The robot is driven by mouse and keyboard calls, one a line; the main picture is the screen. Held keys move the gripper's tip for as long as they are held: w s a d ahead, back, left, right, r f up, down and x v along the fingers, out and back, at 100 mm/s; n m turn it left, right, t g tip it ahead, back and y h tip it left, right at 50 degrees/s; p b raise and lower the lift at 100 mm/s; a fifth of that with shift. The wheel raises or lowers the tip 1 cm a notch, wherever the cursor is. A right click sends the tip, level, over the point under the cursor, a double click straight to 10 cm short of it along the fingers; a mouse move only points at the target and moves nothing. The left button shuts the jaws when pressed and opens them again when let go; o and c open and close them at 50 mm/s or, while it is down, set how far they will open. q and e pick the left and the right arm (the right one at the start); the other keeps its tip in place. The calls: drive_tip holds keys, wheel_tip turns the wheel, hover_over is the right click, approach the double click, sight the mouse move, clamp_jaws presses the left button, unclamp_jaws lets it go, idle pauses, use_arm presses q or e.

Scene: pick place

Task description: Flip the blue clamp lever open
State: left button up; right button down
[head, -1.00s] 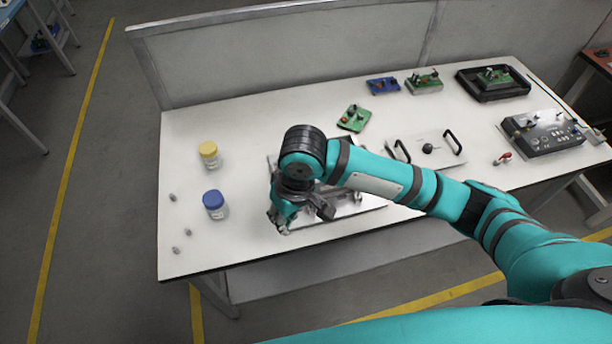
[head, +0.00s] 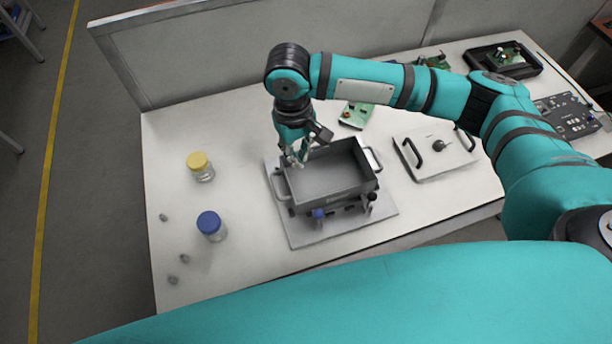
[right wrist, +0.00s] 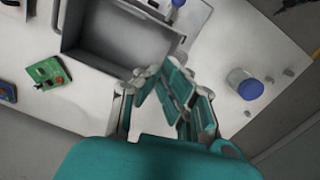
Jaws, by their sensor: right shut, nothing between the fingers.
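The blue clamp lever (head: 318,213) is a small blue-tipped part on the front side of an open grey box (head: 335,192), left of a black-knobbed clamp part (head: 372,196). Its exact angle is too small to tell. It also shows at the top edge of the right wrist view (right wrist: 178,4). The box sits on a metal plate (head: 300,235). My right gripper (head: 297,160) is shut and empty above the box's back left corner, apart from the lever. It also shows in the right wrist view (right wrist: 152,72). My left gripper is not in view.
A yellow-lidded jar (head: 201,167) and a blue-lidded jar (head: 211,226) stand left of the box. A flat lid with black handles (head: 435,155) lies to the right. A green circuit board (head: 356,115) lies behind. Small grey pieces lie at the table's left edge.

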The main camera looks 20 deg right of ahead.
drive_tip(key=shift+s, duration=0.55)
drive_tip(key=p, duration=0.2)
approach(311, 201)
wheel_tip(311, 201, down, 5)
drive_tip(key=w, duration=0.3)
drive_tip(key=s, duration=0.1)
drive_tip(key=s+p, duration=0.1)
drive_tip(key=s+f+p, duration=0.1)
drive_tip(key=s, duration=0.1)
drive_tip(key=shift+d, duration=0.3)
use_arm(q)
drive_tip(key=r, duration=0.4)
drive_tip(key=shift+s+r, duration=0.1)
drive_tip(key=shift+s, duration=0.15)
use_arm(e)
drive_tip(key=shift+w, duration=0.1)
drive_tip(key=shift+w, duration=0.15)
